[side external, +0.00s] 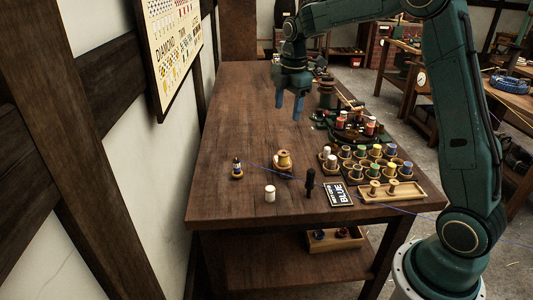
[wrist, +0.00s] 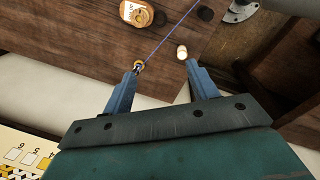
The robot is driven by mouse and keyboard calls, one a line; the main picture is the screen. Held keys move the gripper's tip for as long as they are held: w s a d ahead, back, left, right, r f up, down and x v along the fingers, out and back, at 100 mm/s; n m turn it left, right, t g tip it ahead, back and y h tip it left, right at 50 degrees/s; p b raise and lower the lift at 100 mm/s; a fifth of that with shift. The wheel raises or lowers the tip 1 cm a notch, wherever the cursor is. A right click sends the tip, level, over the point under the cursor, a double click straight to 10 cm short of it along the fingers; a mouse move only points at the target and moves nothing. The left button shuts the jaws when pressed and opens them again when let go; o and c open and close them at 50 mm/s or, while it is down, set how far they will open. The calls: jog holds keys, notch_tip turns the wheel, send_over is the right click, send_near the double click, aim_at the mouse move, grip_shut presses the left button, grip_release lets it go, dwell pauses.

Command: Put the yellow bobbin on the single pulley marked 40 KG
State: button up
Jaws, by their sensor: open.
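My gripper (side external: 288,111) is open and empty, high above the far left part of the bench. Its two blue fingers also show apart in the wrist view (wrist: 163,69). A small yellow-topped bobbin (side external: 377,149) appears to stand in the back row of the bobbin group at the right of the bench, well away from my gripper. A tan wooden piece (side external: 284,160) stands left of that group. It seems to be the labelled wooden piece (wrist: 137,12) at the top of the wrist view. The lettering is too small to read, so I cannot tell which thing is marked 40 KG.
A white bobbin (side external: 270,193) and a dark bottle-like piece (side external: 237,169) stand near the front. A thin blue line crosses the bench. The left-middle bench is clear.

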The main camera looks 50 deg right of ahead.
jog(key=s+a+r+m+t, duration=0.1)
jog(key=s+a+r+m, duration=0.35)
jog(key=s+r, duration=0.2)
jog(key=s+a+m+t, duration=0.1)
jog(key=s+a+m, duration=0.3)
jog(key=s, duration=0.7)
jog(key=s+a+m+t, duration=0.2)
jog(key=s+a+m, duration=0.2)
jog(key=s+m, duration=0.3)
jog(key=s+f, duration=0.1)
jog(key=s, duration=0.4)
jog(key=shift+s+a, duration=0.15)
jog(key=shift+a, duration=0.25)
